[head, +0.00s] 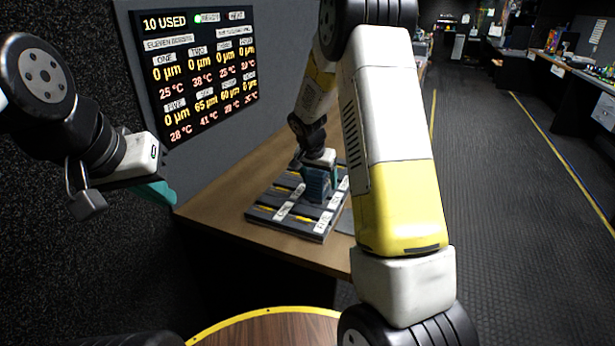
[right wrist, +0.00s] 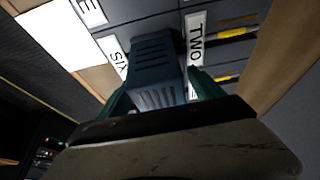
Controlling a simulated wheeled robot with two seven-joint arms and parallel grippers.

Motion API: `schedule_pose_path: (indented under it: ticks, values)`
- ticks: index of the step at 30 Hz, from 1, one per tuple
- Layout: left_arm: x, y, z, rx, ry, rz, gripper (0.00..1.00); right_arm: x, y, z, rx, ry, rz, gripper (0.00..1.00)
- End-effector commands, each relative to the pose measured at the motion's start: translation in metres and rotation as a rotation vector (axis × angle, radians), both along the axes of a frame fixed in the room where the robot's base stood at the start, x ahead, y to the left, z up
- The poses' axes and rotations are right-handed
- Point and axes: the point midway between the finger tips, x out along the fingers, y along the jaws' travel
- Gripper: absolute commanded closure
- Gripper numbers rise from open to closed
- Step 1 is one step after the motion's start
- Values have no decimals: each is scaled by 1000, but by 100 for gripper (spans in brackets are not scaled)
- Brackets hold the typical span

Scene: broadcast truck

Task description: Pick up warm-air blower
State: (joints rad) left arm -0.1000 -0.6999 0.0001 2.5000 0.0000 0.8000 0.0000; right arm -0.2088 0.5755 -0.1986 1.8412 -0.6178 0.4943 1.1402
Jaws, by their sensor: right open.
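The blue, ribbed body that I take to be the warm-air blower (head: 316,184) stands on the slotted grey rack on the desk. In the right wrist view the blower (right wrist: 155,62) lies between the two teal fingers of my right gripper (right wrist: 163,92), near the labels TWO and SIX. The right gripper (head: 325,168) is open, with a finger on either side of the blower; I cannot tell if they touch it. My left gripper (head: 155,189) is at the left, away from the rack, its teal fingertips seen from the side, so its opening is unclear.
The rack (head: 318,236) has labelled slots with yellow marks and sits on a brown desk (head: 215,203). A display panel (head: 200,70) with numbers and temperatures hangs on the wall behind. An open aisle (head: 490,190) runs to the right, with cluttered desks beyond.

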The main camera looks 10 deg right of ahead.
Motion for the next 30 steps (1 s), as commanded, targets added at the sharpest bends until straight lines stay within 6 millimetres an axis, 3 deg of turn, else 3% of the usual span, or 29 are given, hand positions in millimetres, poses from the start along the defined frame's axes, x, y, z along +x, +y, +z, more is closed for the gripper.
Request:
schedule_pose_path:
  ticks: [3,14,24,30]
  values:
    - [0,0,0,0,0,0,100,0,0,0,0,0,0,28]
    - [0,0,0,0,0,0,100,0,0,1,0,0,0,98]
    - [0,0,0,0,0,0,100,0,0,2,0,-2,0,100]
    - [0,0,0,0,0,0,100,1,0,16,-1,-4,1,100]
